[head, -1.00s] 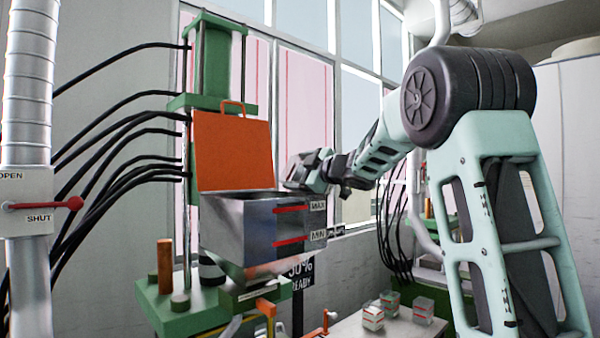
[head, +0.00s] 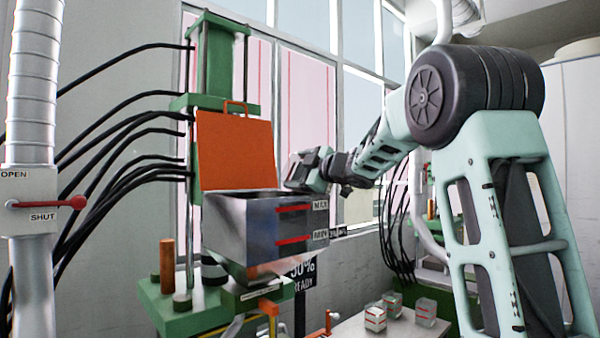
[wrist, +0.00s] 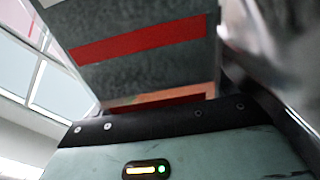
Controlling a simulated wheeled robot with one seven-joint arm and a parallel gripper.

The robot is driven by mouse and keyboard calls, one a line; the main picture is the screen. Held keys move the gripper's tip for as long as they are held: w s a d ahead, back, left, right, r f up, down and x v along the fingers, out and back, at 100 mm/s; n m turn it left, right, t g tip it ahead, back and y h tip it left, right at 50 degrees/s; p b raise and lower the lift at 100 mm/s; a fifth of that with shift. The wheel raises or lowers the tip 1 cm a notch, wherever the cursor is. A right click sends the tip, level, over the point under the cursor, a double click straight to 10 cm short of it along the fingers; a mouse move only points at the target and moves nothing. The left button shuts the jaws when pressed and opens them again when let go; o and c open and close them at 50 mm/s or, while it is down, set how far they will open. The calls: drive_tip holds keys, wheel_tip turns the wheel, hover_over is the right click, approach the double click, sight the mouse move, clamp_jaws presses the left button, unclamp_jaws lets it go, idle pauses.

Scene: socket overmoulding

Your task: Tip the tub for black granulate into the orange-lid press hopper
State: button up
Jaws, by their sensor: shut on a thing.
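The press hopper (head: 245,235) is a shiny metal box at left centre in the head view, with red MAX and MIN lines. Its orange lid (head: 235,155) stands open at the back. My gripper (head: 308,170) is just above the hopper's right rim, shut on a small dark grey tub (head: 298,167) that is tilted. In the wrist view a dark, cloudy wall of the tub (wrist: 150,70) with a red band lies close against the palm. The finger tips, the tub's mouth and the inside of the hopper are hidden, so I cannot tell whether granulate is falling.
A green press column (head: 215,60) with black hoses stands behind the hopper. A pipe with a red OPEN/SHUT lever (head: 75,202) is at the left. Several small clear tubs (head: 375,320) with red marks stand on a light table (head: 385,332) at lower right.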

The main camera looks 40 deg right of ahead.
drive_tip(key=shift+a+r+n+b, duration=0.35)
drive_tip(key=shift+a+n+b, duration=0.15)
drive_tip(key=shift+a, duration=0.05)
idle(1.0)
drive_tip(key=shift+s+a+r+n+b, duration=0.15)
drive_tip(key=shift+a+n+b, duration=0.75)
drive_tip(key=shift+a, duration=0.7)
idle(2.1)
drive_tip(key=shift+a+r+n+b, duration=0.15)
drive_tip(key=shift+a+n+b, duration=0.3)
drive_tip(key=shift+n, duration=0.3)
drive_tip(key=shift+a+r+n+b, duration=0.15)
drive_tip(key=shift+a+n+b, duration=0.25)
drive_tip(key=shift+n, duration=0.35)
idle(1.2)
